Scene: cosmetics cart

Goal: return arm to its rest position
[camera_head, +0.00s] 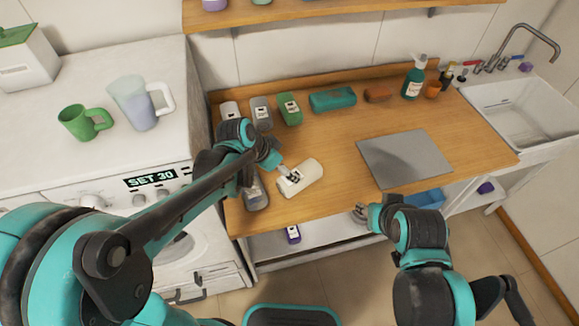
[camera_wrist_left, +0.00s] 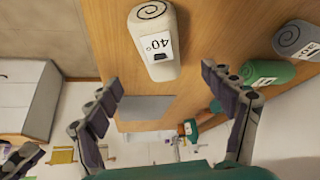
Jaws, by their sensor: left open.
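A grey board (camera_head: 404,158) lies right, before the sink (camera_head: 525,105). Mugs (camera_head: 84,122) stand left.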

